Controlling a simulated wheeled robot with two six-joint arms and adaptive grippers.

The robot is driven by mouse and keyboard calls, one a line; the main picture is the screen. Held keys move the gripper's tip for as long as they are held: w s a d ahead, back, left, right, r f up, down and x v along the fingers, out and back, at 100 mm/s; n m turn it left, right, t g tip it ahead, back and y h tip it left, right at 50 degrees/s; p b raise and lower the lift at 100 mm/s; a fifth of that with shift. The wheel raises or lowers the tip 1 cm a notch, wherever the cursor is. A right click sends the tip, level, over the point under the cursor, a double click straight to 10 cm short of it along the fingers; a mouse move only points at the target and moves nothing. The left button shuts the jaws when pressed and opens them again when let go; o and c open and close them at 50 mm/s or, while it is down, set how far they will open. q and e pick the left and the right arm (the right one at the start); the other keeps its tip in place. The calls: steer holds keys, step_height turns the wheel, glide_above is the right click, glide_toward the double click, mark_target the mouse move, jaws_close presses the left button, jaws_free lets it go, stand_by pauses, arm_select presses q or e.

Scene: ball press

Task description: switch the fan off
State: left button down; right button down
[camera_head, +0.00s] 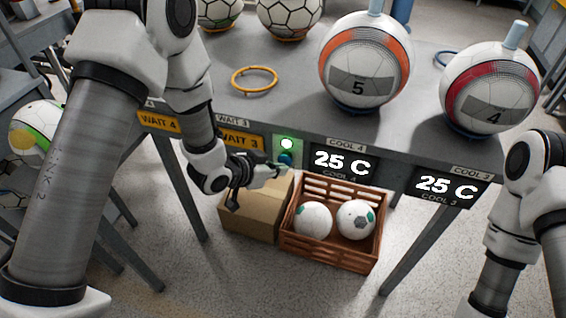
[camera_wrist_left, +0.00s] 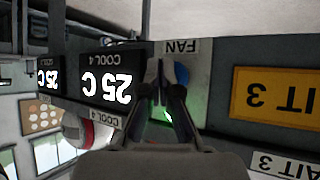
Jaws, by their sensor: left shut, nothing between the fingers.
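The fan switch panel is on the table's front edge, with a lit green lamp (camera_head: 287,143) above a blue button (camera_head: 285,158). In the left wrist view, which is upside down, the FAN label (camera_wrist_left: 181,47), the blue button (camera_wrist_left: 181,73) and a green glow (camera_wrist_left: 168,115) show. My left gripper (camera_head: 281,170) is shut and empty, its tips just below and in front of the blue button. In the left wrist view the fingertips (camera_wrist_left: 164,72) overlap the button's edge; I cannot tell whether they touch it. My right gripper is out of view; only its arm shows at the right.
Displays reading 25 C (camera_head: 343,162) hang right of the switch, and a yellow WAIT 3 sign (camera_head: 240,139) left of it. Balls marked 5 (camera_head: 358,88) and 4 (camera_head: 493,118) and a yellow ring (camera_head: 254,80) are on the table (camera_head: 300,101). A brown crate (camera_head: 330,256) with two balls and a cardboard box (camera_head: 247,225) stand below.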

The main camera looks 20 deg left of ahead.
arm_select(q)
steer(key=shift+w, duration=0.15)
steer(key=shift+w, duration=0.3)
stand_by(0.4)
steer(key=shift+s, duration=0.4)
steer(key=s, duration=0.6)
